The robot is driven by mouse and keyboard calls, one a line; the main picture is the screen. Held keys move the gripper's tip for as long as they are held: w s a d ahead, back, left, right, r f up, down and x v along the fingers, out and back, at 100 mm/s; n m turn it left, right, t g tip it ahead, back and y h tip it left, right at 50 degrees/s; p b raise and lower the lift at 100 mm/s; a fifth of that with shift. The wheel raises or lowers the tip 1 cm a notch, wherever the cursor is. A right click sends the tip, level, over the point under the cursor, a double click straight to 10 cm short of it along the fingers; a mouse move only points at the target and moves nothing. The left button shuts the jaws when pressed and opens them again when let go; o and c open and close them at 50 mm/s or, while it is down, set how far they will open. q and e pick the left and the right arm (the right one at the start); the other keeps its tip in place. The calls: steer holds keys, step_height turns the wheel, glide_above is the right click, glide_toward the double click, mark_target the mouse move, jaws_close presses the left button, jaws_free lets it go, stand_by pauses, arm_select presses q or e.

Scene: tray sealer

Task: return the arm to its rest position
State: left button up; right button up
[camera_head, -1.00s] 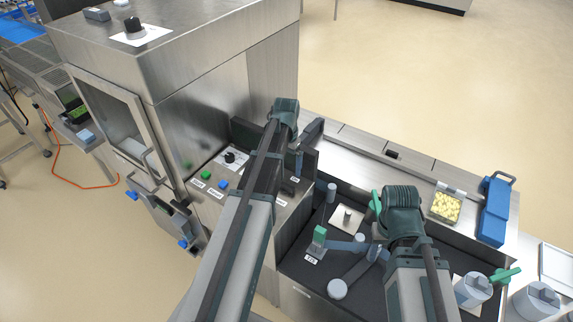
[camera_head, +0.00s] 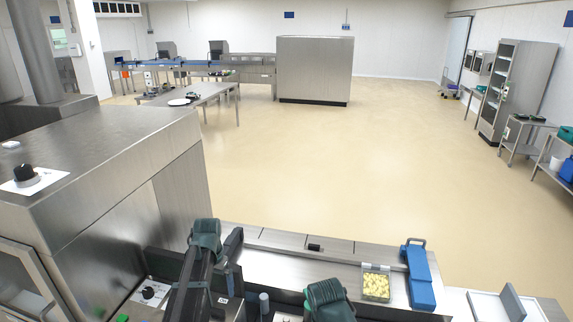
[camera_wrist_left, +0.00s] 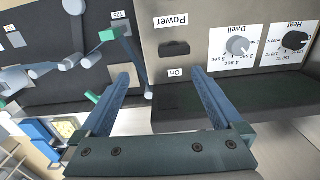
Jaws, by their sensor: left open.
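My left arm comes in at the lower left of the head view, and its gripper (camera_head: 230,268) is partly hidden behind the arm's dark end. In the left wrist view the left gripper (camera_wrist_left: 157,76) is open, its two blue-grey fingers apart with nothing between them. Beyond the fingers is the sealer's control panel (camera_wrist_left: 205,65), with a dark power switch (camera_wrist_left: 174,49), a grey dwell knob (camera_wrist_left: 238,46) and a black heat knob (camera_wrist_left: 294,41). My right arm (camera_head: 330,300) shows only as a dark joint at the bottom edge; its gripper is not visible.
The steel sealer housing (camera_head: 120,150) stands close on the left. A clear tray of yellow pieces (camera_head: 376,284) and a blue device (camera_head: 419,279) are on the bench at the right. A white tray (camera_head: 495,306) lies farther right. Open floor lies beyond the bench.

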arm_select(q)
steer(key=s+d+f+b, duration=0.3)
steer(key=s+d+f, duration=0.1)
steer(key=s+d, duration=0.2)
steer(key=s+d+f+m+b, duration=0.1)
steer(key=s+d+f+b, duration=0.2)
steer(key=s+d, duration=0.3)
steer(key=s+d+f+y+b, duration=0.1)
steer(key=s+d+f+b, duration=0.3)
steer(key=d, duration=0.5)
steer(key=shift+s+d+f+m, duration=0.3)
steer(key=shift+s+m, duration=0.1)
steer(key=shift+s, duration=0.7)
